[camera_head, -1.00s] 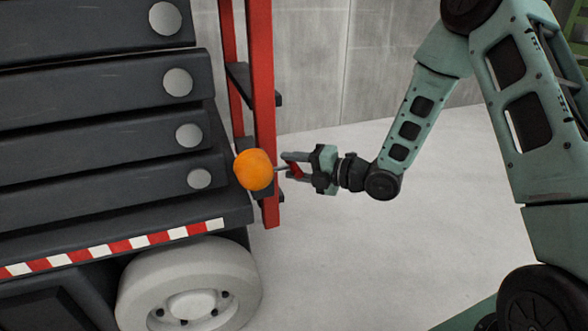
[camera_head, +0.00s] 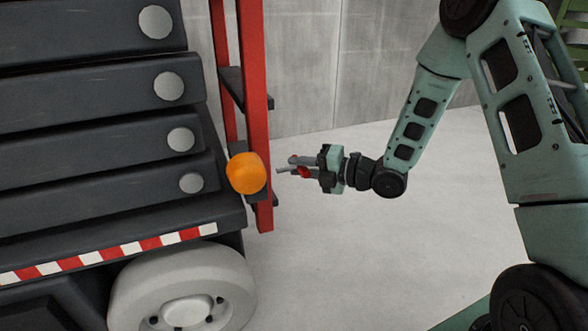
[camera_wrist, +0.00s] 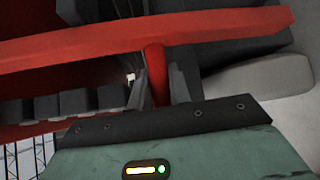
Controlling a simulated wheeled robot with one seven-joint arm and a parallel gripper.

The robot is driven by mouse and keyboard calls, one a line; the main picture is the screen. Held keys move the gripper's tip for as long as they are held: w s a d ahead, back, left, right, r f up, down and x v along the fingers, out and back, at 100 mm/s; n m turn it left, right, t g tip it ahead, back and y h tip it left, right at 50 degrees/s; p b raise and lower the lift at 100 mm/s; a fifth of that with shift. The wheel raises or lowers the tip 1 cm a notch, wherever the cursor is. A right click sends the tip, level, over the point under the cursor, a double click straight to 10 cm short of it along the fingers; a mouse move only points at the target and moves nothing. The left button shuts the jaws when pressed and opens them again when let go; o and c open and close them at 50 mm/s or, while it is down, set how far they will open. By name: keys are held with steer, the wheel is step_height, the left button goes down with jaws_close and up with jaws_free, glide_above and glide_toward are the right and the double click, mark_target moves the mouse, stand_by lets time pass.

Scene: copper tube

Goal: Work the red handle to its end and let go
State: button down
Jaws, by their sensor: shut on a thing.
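My gripper (camera_head: 290,166) is in the middle of the head view, to the right of the orange lamp (camera_head: 246,173) and the red post (camera_head: 257,110). Its fingers are shut on the red handle (camera_head: 305,172), of which only a small part shows there. In the wrist view the red handle (camera_wrist: 155,75) stands between the two fingers of my gripper (camera_wrist: 157,88). It runs from the gripper up to a long red bar (camera_wrist: 90,44). The lower end of the handle is hidden by the gripper body.
A vehicle with dark slatted side panels (camera_head: 90,105), a striped red and white strip (camera_head: 110,249) and a pale wheel (camera_head: 185,300) fills the left. A grey wall (camera_head: 370,60) is behind. Pale floor (camera_head: 390,270) is open below and right of my gripper.

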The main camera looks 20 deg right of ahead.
steer(key=shift+d, duration=0.1)
steer(key=c, duration=1.3)
jaws_free()
steer(key=p+v, duration=0.4)
steer(key=v, duration=1.3)
steer(key=shift+s, duration=0.25)
